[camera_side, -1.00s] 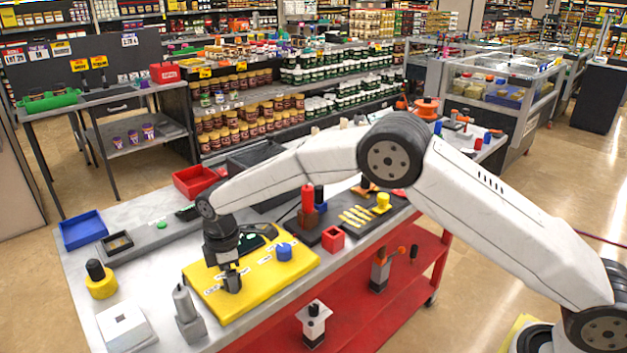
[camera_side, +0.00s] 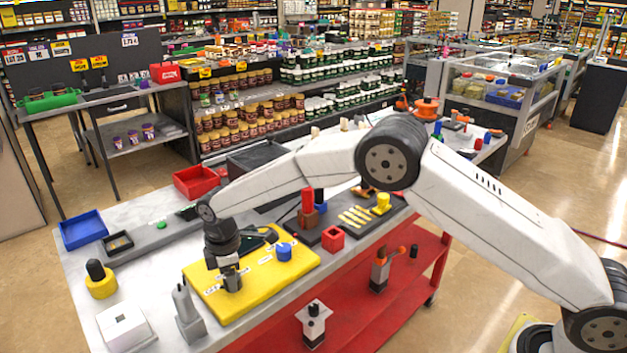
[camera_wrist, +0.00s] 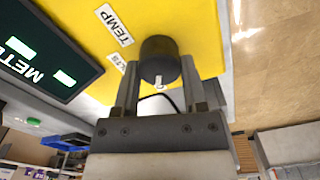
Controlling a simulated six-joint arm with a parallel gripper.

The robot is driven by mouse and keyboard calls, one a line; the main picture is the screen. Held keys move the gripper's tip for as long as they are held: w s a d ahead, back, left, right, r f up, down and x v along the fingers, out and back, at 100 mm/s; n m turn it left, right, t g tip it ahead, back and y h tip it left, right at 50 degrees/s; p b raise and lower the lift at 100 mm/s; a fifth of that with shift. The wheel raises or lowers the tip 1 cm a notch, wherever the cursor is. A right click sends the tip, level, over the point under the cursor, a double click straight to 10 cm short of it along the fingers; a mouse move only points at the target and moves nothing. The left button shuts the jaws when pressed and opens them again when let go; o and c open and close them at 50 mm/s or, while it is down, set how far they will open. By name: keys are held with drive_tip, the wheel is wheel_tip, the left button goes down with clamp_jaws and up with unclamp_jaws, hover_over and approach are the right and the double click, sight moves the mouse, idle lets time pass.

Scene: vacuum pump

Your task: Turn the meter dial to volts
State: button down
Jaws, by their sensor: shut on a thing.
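The yellow meter panel (camera_side: 255,268) lies flat on the workbench. My gripper (camera_side: 231,282) is over its front left part, pointing down. In the wrist view my gripper (camera_wrist: 158,88) is shut on a dark round dial (camera_wrist: 160,60), with one finger on each side. The dial has a small white mark on its near side. A "TEMP" label (camera_wrist: 115,25) and a partly hidden second label (camera_wrist: 120,63) lie on the yellow surface beside the dial. A dark box marked "METER" (camera_wrist: 40,50), with green lit patches, is at the left of the wrist view.
A blue knob (camera_side: 284,252) stands on the panel's right part. A grey upright tool (camera_side: 187,312) and a white block (camera_side: 125,325) stand left of the panel. A red open box (camera_side: 333,237) is to the right.

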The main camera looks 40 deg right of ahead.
drive_tip(key=shift+m, duration=0.3)
drive_tip(key=m, duration=0.5)
drive_tip(key=shift+w+r, duration=0.1)
drive_tip(key=shift+w, duration=0.05)
drive_tip(key=m, duration=0.6)
drive_tip(key=shift+d, duration=0.1)
drive_tip(key=shift+c, duration=0.7)
unclamp_jaws()
drive_tip(key=shift+r, duration=3.9)
